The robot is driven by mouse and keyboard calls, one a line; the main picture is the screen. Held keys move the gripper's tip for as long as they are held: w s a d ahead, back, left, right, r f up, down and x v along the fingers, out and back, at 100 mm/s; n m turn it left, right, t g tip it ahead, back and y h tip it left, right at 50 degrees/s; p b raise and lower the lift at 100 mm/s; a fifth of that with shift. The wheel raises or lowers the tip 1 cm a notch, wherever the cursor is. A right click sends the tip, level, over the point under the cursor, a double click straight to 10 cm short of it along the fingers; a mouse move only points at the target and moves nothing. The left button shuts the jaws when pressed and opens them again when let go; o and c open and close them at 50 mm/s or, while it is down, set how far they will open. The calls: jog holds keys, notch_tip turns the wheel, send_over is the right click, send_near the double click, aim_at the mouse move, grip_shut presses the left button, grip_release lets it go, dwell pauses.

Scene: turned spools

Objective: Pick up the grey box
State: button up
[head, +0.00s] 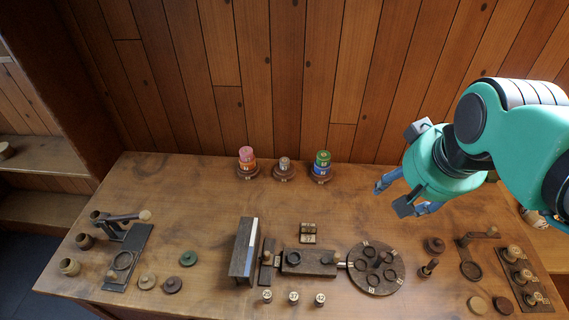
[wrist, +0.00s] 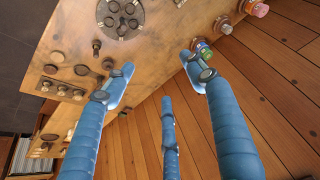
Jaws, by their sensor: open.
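I cannot make out a clearly grey box on the table in either view. The closest in shape is a long dark block (head: 243,250) with a pale and blue strip along one edge, left of the middle of the table in the head view; its colour looks brown-grey. My gripper (head: 400,198) has blue fingers and is open and empty, above the right part of the table, well apart from the block. In the wrist view the fingers (wrist: 160,82) are spread wide with nothing between them.
The wooden table (head: 190,215) carries a round dark plate with rings (head: 376,268) and a rack of labelled spools (head: 523,278). Stacked coloured spools (head: 247,163) and (head: 321,166) stand at the back near the plank wall (head: 290,80). The back left tabletop is clear.

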jog(key=w+a+r+g+p, duration=0.1)
jog(key=w+a, duration=0.2)
jog(key=w, duration=0.5)
jog(key=w+a+r+p, duration=0.1)
jog(key=w+a, duration=0.1)
jog(key=w, duration=0.6)
jog(key=m+g+p, duration=0.2)
jog(key=g+p, duration=0.2)
jog(key=p, duration=0.3)
send_over(284, 161)
notch_tip(284, 161, down, 29)
jog(key=shift+w+d+r, duration=0.1)
jog(key=shift+w+d, duration=0.05)
jog(key=shift+w, duration=0.05)
jog(key=shift+f, duration=4.3)
jog(key=shift+s+f, duration=0.1)
jog(key=shift+f, duration=2.5)
